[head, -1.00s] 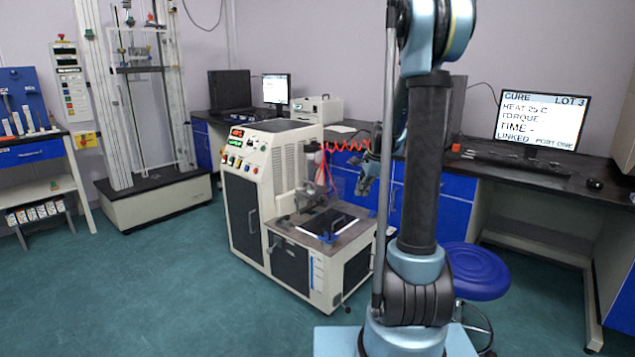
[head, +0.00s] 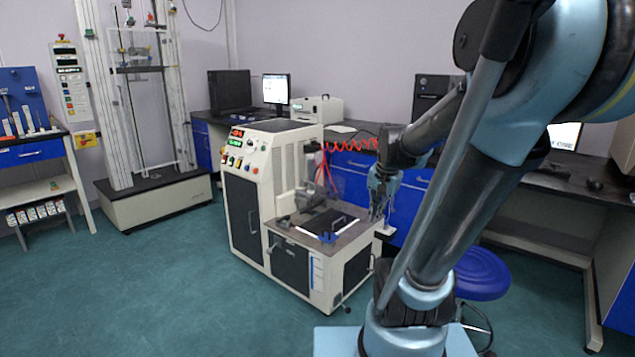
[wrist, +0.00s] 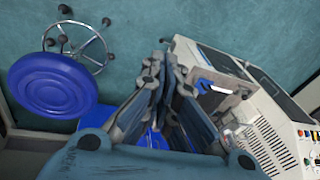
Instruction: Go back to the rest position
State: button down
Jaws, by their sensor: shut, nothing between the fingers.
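My gripper (head: 378,208) hangs at the end of my arm with its fingers pointing down, at the right side of the rheometer (head: 290,195). It is shut and empty. In the wrist view my gripper's fingers (wrist: 165,68) reach away from the camera, with the blue stool on the left and the rheometer on the right. The rheometer is a cream and black cabinet with lit red and green displays and a low work deck. Whether my fingers are over the deck's edge or just beside it I cannot tell.
A blue stool (head: 482,272) stands behind my arm's base. A dark-topped bench (head: 560,180) runs along the right, with a monitor partly hidden by my arm. A tall test frame (head: 150,120) stands at the left. The green floor (head: 150,280) at front left is clear.

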jog(key=s+f+n, duration=0.3)
jog(key=s, duration=0.4)
jog(key=s+d+f+n+h, duration=0.1)
jog(key=s+f+n, duration=0.2)
jog(key=s, duration=0.4)
jog(key=shift+s+d+f+n, duration=0.2)
jog(key=shift+f+n, duration=0.1)
jog(key=shift+f, duration=0.2)
jog(key=shift+w+f, duration=0.2)
jog(key=shift+w, duration=0.25)
